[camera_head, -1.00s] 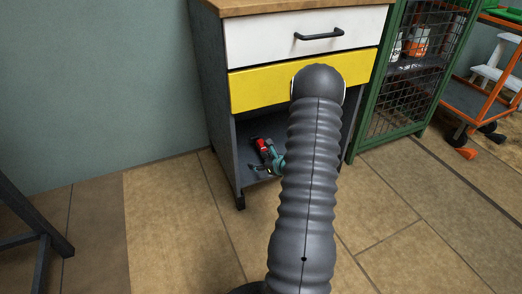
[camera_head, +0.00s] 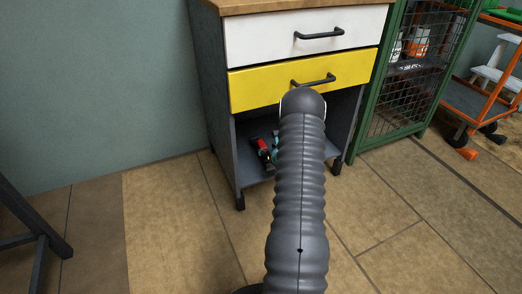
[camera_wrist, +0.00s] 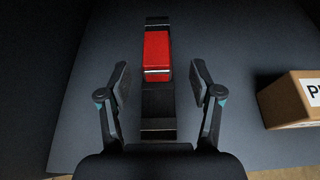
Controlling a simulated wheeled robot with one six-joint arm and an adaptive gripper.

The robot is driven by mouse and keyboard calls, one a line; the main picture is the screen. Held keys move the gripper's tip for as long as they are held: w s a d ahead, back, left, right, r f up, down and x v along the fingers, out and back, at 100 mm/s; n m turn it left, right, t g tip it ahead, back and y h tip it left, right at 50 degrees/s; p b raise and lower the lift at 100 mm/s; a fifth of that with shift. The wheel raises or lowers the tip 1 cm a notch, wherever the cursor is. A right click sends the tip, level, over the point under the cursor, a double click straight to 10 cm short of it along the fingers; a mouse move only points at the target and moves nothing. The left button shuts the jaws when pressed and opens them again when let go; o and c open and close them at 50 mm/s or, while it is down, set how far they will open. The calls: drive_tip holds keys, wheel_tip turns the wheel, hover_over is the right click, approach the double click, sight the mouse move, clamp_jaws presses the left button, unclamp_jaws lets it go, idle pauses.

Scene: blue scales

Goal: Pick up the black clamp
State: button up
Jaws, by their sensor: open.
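A long black clamp (camera_wrist: 158,104) with a red block (camera_wrist: 157,50) at its middle lies on a dark shelf surface in the wrist view. Its red part also shows on the cabinet's lower shelf in the head view (camera_head: 263,145). My gripper (camera_wrist: 159,80) is open, with one finger on each side of the clamp. I see a gap between each finger and the clamp, so the fingers are apart from it. In the head view my arm hides most of my gripper.
The clamp's shelf is inside a cabinet, under a yellow drawer (camera_head: 290,86) and a white drawer (camera_head: 290,42). A cardboard box (camera_wrist: 285,106) stands to the right in the wrist view. A green mesh cage (camera_head: 400,100) stands right of the cabinet.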

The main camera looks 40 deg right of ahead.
sight(261, 144)
drive_tip(key=shift+x, duration=2.7)
drive_tip(key=shift+w+a+r, duration=0.15)
drive_tip(key=shift+a+r, duration=0.05)
clamp_jaws()
